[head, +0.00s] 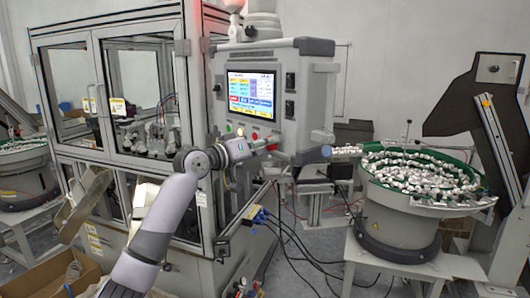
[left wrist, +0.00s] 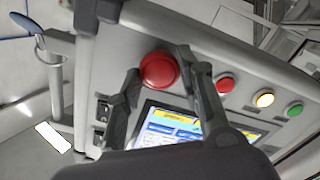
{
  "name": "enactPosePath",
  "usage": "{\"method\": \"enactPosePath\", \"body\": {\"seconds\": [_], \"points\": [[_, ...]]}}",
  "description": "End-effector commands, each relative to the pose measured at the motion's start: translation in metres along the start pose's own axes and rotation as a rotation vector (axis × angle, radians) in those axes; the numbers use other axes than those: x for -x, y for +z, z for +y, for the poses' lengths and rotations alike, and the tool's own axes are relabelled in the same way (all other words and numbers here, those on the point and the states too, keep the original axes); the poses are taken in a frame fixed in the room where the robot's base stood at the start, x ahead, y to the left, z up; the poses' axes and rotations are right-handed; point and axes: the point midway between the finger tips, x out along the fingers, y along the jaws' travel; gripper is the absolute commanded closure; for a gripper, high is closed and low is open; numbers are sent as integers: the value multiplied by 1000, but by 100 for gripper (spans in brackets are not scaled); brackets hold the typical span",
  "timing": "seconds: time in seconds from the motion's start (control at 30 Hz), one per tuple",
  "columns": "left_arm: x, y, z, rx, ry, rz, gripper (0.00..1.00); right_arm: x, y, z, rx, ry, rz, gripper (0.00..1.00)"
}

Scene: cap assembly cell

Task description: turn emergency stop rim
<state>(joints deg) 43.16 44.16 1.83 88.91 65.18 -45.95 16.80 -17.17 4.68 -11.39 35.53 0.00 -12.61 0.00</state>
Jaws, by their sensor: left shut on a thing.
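The red emergency stop (left wrist: 160,71) is a round button on the grey control panel (head: 312,95), near the lower edge in the head view. My left gripper (head: 273,144) reaches the panel's lower edge from the left. In the left wrist view my left gripper (left wrist: 158,66) has one finger on each side of the red button and is shut on it. In the head view the fingers and wrist hide most of the button. How far the rim is turned cannot be told. My right gripper is in neither view.
A bowl feeder (head: 395,222) full of white caps stands right, and cables lie below.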

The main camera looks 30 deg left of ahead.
Motion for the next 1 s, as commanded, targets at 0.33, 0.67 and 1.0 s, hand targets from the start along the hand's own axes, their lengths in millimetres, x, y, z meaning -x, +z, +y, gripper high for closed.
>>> {"method": "enactPosePath", "body": {"seconds": [0.33, 0.67, 1.0], "points": [[0, 1, 0, -215, 0, 0, 93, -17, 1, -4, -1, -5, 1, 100], [0, 0, 0, -294, 0, -1, 93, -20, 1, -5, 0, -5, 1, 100], [0, 0, 1, -298, 0, -2, 93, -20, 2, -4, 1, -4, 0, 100]]}}
